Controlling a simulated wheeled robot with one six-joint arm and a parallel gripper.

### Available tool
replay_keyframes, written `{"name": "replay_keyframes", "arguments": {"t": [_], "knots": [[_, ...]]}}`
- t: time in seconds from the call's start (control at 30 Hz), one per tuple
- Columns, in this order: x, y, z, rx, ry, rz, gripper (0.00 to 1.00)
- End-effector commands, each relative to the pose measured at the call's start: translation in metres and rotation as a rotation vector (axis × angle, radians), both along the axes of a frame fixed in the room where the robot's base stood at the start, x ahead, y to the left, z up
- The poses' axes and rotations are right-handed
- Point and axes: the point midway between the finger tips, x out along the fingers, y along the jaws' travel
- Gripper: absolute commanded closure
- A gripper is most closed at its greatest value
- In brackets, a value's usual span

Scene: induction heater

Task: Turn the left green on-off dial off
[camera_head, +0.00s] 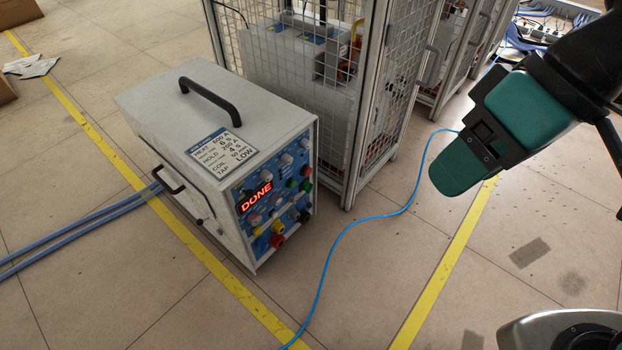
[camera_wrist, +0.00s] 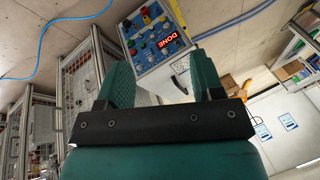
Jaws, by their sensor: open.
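The induction heater (camera_head: 160,110) is a grey box on the floor, left of centre in the head view. Its blue front panel shows a red DONE display (camera_head: 256,196); in the wrist view the panel (camera_wrist: 155,35) appears turned over, beyond the fingers. Small green controls (camera_head: 305,185) sit near the panel's right edge in the head view. The controls are too small to tell which is the left on-off dial or how it is turned. My gripper (camera_head: 460,168) is open and empty, in the air to the right of the heater and well apart from it. Its teal fingers frame the wrist view (camera_wrist: 161,75).
A mesh-sided cabinet (camera_head: 380,90) stands right behind the heater. A blue cable (camera_head: 340,235) runs over the floor between heater and gripper. Blue-grey hoses (camera_head: 85,220) leave the heater's left side. Yellow floor lines (camera_head: 440,265) cross open floor in front.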

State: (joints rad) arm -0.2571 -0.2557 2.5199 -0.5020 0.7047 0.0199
Motion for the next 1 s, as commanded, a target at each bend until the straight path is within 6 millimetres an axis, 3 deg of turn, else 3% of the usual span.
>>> {"name": "replay_keyframes", "arguments": {"t": [0.17,0.27,0.47,0.6,0.8,0.9,1.0], "knots": [[0.076,0.033,-0.006,0.107,0.040,-0.089,0.39],[0.134,0.053,-0.020,0.202,0.074,-0.171,0.39],[0.239,0.081,-0.079,0.402,0.163,-0.351,0.39],[0.296,0.089,-0.139,0.550,0.243,-0.486,0.39],[0.344,0.087,-0.243,0.764,0.383,-0.693,0.39],[0.351,0.080,-0.298,0.875,0.460,-0.802,0.39],[0.346,0.070,-0.352,0.987,0.544,-0.914,0.39]]}}
